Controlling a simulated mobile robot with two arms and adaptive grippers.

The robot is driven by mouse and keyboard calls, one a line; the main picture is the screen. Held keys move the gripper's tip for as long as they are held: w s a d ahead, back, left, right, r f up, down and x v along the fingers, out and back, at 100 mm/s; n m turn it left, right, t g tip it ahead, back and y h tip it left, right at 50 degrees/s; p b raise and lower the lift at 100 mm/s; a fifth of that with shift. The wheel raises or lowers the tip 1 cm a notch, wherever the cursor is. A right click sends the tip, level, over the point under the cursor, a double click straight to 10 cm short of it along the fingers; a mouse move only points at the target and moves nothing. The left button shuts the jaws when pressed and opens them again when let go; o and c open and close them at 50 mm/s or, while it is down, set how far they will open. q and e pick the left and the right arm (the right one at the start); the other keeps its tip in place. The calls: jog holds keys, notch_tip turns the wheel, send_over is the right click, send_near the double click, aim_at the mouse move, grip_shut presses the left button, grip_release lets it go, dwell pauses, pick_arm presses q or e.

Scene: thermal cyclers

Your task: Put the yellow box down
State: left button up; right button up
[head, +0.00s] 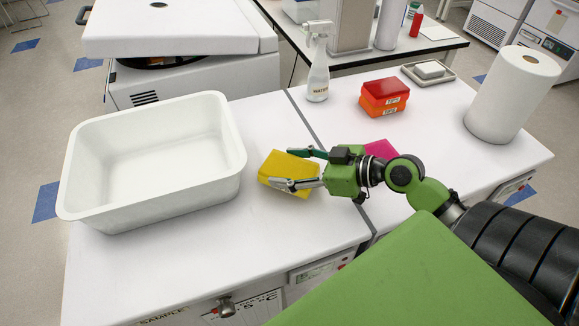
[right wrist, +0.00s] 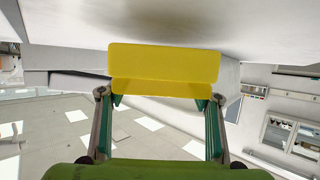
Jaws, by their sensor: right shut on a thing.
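The yellow box (head: 288,168) is at the middle of the white worktop in the head view, to the right of the white tub. My right gripper (head: 306,169) is shut on it, with one finger on each side. In the right wrist view the yellow box (right wrist: 164,68) sits between the fingertips of my right gripper (right wrist: 160,98), close to the white surface. I cannot tell whether the box touches the worktop. My left gripper is not in view.
A large empty white tub (head: 150,205) stands at left. A pink item (head: 381,149) lies behind my right wrist. Red and orange boxes (head: 384,97), a spray bottle (head: 318,75) and a paper roll (head: 514,95) stand farther back. The worktop in front of the box is clear.

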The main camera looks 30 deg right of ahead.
jog(key=shift+f, duration=0.35)
jog(key=shift+f+b, duration=0.55)
jog(key=shift+f, duration=0.1)
jog(key=shift+s, duration=0.1)
